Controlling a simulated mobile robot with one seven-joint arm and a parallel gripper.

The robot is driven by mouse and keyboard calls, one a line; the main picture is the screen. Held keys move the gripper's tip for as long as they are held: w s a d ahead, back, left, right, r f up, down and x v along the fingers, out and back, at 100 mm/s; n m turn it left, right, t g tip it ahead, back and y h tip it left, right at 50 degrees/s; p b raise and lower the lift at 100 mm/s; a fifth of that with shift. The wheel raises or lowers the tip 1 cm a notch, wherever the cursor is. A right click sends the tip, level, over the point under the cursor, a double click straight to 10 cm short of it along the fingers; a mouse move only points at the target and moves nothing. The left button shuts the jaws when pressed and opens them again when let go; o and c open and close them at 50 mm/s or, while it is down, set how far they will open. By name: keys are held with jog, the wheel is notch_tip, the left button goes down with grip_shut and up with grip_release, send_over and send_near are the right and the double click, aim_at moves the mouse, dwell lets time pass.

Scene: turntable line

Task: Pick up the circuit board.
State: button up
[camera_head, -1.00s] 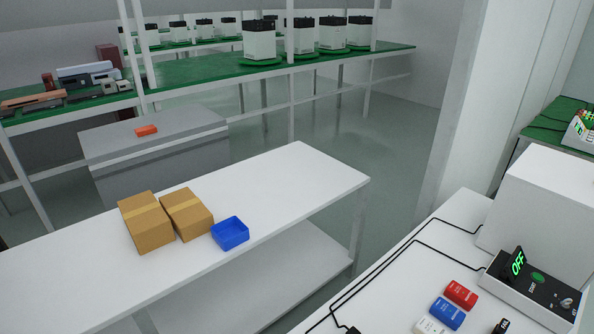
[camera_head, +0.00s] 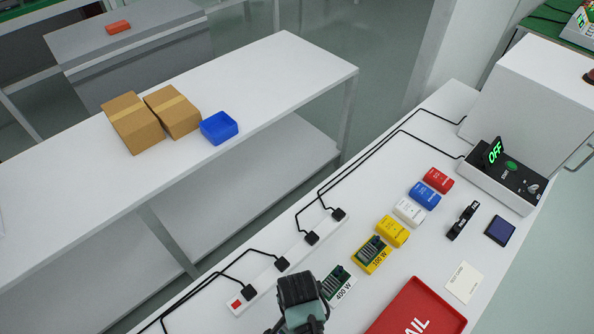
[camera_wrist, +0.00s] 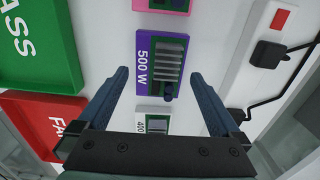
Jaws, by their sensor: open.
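Green circuit boards with grey ribbed parts sit in coloured holders on the white bench. In the wrist view a purple 500 W board (camera_wrist: 164,66) lies between and below the open fingers of my gripper (camera_wrist: 159,76). A white 400 W board (camera_wrist: 156,121) is nearer the gripper's body, and a pink-edged one (camera_wrist: 165,4) is cut off at the top. The head view shows the 400 W board (camera_head: 338,285) and a yellow 300 W board (camera_head: 371,254). My dark wrist shows at its bottom edge, hiding the bench beneath. My gripper holds nothing.
A red FAIL tray (camera_head: 417,310) and a green PASS tray (camera_wrist: 35,45) flank the boards. On the other side runs a power strip (camera_head: 295,262) with black plugs and cables.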

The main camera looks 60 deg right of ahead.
jog(key=shift+f, duration=1.4)
jog(key=c, duration=1.3)
jog(key=shift+r, duration=0.1)
